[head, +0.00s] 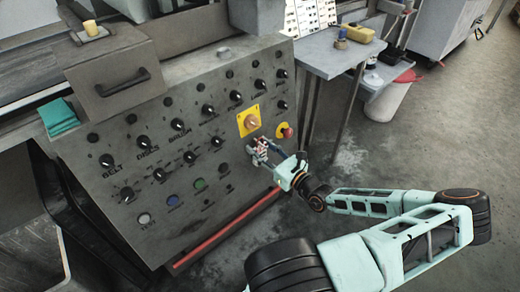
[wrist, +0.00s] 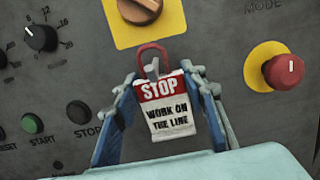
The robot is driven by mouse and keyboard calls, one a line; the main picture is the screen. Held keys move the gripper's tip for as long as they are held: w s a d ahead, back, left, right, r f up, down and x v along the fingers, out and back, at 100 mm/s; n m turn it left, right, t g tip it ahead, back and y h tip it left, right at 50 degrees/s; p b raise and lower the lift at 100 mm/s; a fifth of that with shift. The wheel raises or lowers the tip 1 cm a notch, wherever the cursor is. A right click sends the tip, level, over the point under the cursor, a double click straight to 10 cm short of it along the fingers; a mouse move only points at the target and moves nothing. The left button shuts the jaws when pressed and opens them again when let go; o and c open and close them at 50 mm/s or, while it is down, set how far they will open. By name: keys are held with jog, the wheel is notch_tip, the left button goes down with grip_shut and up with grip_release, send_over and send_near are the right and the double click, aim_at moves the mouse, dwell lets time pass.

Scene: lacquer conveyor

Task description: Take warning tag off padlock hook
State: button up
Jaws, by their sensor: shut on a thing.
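The warning tag (wrist: 168,104) is a small white plate with a red band reading STOP and black text WORK ON THE LINE. It hangs upright in front of the control panel, its top at a grey hook inside a red shackle (wrist: 152,50). The rest of the padlock is hidden behind the tag. My gripper (wrist: 166,92) has one blue finger on each side of the tag and is shut on it. In the head view my gripper (head: 265,152) is at the panel below the yellow switch plate, and the tag there is too small to read.
An orange rotary switch (wrist: 139,9) on a yellow plate sits just above the shackle. A red button (wrist: 284,71) on a yellow ring is close on the right. Black knobs (wrist: 41,38) and a green START button (wrist: 32,124) are on the left.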

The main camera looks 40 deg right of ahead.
jog(key=s+d+r+p, duration=0.1)
jog(key=s+p, duration=0.3)
jog(key=s, duration=1.4)
jog(key=shift+d+r+p, duration=0.2)
jog(key=shift+r+p, duration=0.2)
jog(key=shift+r, duration=0.05)
jog(key=s, duration=0.8)
jog(key=shift+d, duration=0.35)
dwell(0.4)
dwell(0.7)
